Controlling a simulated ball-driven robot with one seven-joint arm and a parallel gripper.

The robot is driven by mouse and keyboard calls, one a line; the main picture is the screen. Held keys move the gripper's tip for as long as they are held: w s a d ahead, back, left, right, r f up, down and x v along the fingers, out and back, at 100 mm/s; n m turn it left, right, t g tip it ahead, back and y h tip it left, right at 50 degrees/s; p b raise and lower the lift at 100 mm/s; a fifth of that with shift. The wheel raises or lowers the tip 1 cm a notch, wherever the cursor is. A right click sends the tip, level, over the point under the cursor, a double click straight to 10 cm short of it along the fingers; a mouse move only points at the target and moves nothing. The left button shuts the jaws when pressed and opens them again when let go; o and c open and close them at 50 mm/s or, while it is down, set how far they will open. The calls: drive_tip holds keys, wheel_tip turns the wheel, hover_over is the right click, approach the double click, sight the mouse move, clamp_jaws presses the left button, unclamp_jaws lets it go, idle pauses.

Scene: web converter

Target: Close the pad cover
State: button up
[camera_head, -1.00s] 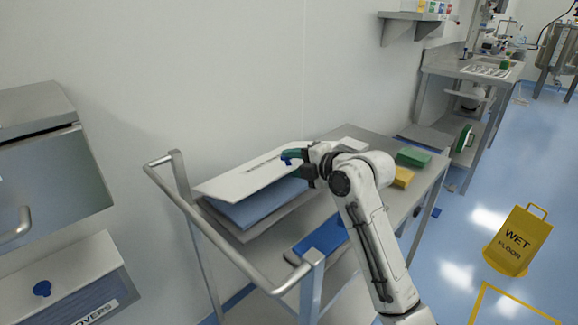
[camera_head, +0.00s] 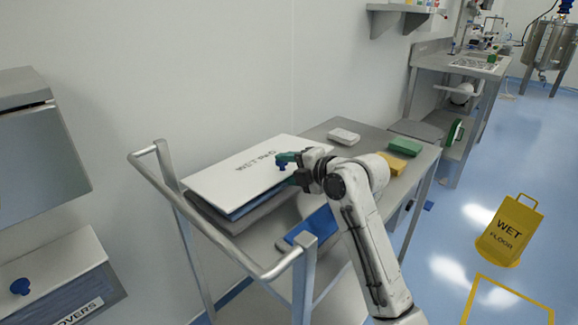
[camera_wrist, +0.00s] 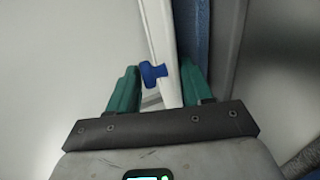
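The white pad cover (camera_head: 240,175), lettered WET PAD, lies almost flat over the blue pad (camera_head: 245,208) on the cart's left end. A thin blue strip of pad shows below its front edge; I cannot tell whether the cover touches it. The cover's blue knob (camera_head: 281,164) is at its right edge. My gripper (camera_head: 289,169) is at that edge, its green fingers above and below. In the wrist view, the fingers (camera_wrist: 158,88) are apart, with the knob (camera_wrist: 153,73) and cover edge (camera_wrist: 162,35) between them and a gap visible.
The steel cart (camera_head: 335,215) also carries a blue item (camera_head: 315,225), a white block (camera_head: 343,136), a yellow block (camera_head: 397,164) and a green block (camera_head: 405,148). A wall stands behind. A yellow wet-floor sign (camera_head: 509,230) stands on the floor at right.

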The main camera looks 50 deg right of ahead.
drive_tip(key=shift+o, duration=0.5)
drive_tip(key=shift+r, duration=0.2)
drive_tip(key=shift+r, duration=0.35)
wheel_tip(320, 180, up, 3)
drive_tip(key=shift+w+f+p, duration=0.1)
drive_tip(key=shift+f+p, duration=0.05)
drive_tip(key=shift+p, duration=0.25)
drive_tip(key=s+a+r+p, duration=0.1)
drive_tip(key=s+a+r, duration=0.1)
drive_tip(key=s+r, duration=0.2)
drive_tip(key=s+a+r+p, duration=0.1)
drive_tip(key=s+a+r, duration=0.1)
drive_tip(key=s+r, duration=0.3)
drive_tip(key=s, duration=0.4)
drive_tip(key=shift+s+r, duration=0.15)
drive_tip(key=shift+s, duration=0.15)
